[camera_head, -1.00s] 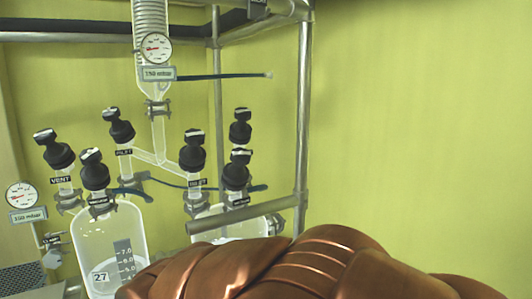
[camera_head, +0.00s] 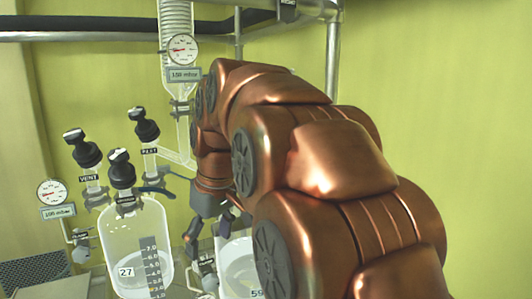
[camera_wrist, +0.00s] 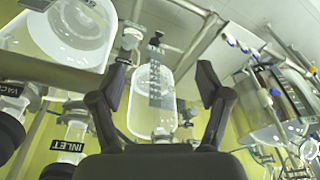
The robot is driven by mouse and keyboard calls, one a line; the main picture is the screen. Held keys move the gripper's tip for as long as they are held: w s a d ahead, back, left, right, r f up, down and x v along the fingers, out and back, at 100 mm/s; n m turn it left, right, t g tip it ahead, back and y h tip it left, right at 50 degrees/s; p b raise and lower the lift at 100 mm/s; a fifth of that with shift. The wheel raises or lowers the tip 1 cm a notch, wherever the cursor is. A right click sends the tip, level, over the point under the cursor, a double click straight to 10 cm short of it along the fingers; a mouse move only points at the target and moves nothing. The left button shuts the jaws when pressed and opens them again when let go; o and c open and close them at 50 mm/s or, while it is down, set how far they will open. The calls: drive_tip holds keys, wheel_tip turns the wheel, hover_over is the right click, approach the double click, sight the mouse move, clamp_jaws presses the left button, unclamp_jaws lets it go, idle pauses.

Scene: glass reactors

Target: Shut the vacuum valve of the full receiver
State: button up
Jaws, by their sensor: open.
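The left glass receiver (camera_head: 112,232) carries a 27 label and a scale; some clear liquid shows low in it. The right receiver (camera_head: 232,247), labelled 59, is partly hidden by my arm, so I cannot compare how full they are. My arm hides the right receiver's valves. My gripper (camera_head: 200,238) is open and empty near the two receivers.
A metal frame post (camera_head: 333,60) stands behind my arm. A coiled condenser with a gauge (camera_head: 183,49) hangs above. Another gauge (camera_head: 51,192) is at the left. A steel vessel (camera_wrist: 275,100) shows at the right of the wrist view. The wall at far right is clear.

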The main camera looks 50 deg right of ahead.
drive_tip(key=d+r+n+t+h+p, duration=0.2)
drive_tip(key=d+r+t+h, duration=0.1)
drive_tip(key=d+r, duration=1.55)
drive_tip(key=shift+p+x, duration=1.35)
drive_tip(key=shift+x, duration=2.75)
drive_tip(key=shift+w+a, duration=0.1)
drive_tip(key=shift+w, duration=0.05)
drive_tip(key=c, duration=1.2)
drive_tip(key=shift+o, duration=0.2)
drive_tip(key=shift+m+y+b, duration=0.3)
drive_tip(key=shift+m, duration=0.1)
